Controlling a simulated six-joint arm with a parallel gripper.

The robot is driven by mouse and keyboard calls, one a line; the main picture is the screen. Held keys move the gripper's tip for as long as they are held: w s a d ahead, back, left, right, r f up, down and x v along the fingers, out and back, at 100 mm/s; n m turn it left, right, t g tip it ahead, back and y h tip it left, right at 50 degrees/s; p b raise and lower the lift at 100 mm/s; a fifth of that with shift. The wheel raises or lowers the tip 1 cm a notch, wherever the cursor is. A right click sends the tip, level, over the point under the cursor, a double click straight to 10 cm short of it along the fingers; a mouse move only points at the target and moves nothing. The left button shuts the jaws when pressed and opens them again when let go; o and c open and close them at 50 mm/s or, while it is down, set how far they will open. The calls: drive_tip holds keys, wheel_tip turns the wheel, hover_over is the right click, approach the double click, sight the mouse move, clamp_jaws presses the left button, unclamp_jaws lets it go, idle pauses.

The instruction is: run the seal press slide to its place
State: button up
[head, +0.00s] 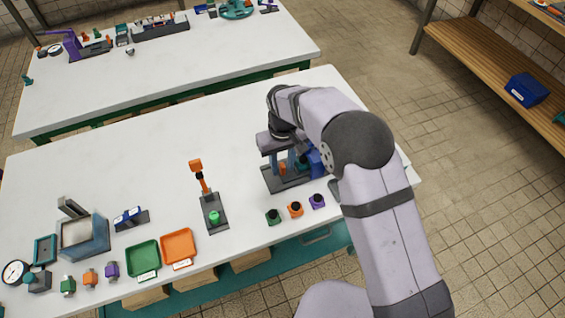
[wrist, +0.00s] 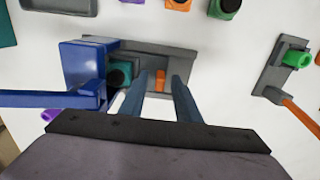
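The seal press (head: 287,183) stands on the white bench, with a grey base and a blue housing (wrist: 86,65) that has a blue lever (wrist: 45,98). In the wrist view a teal part with a black face (wrist: 119,74) sits beside the housing. An upright orange tab (wrist: 161,80), seemingly the slide's handle, stands on the grey base (wrist: 205,72). My gripper (wrist: 158,76) is over the press, fingers pointing down, one on each side of the tab. Gaps show between fingers and tab, so it looks open. My arm partly hides the housing in the head view.
Small green (head: 273,217), orange (head: 295,209) and purple (head: 317,201) blocks stand in front of the press. A grey stand with an orange lever and green button (head: 214,215) is to the left. Green (head: 143,257) and orange (head: 179,247) trays lie farther left.

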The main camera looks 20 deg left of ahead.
drive_tip(key=shift+f, duration=0.3)
clamp_jaws()
drive_tip(key=shift+w+d, duration=1.2)
drive_tip(key=shift+w, duration=0.05)
unclamp_jaws()
drive_tip(key=shift+r, duration=0.1)
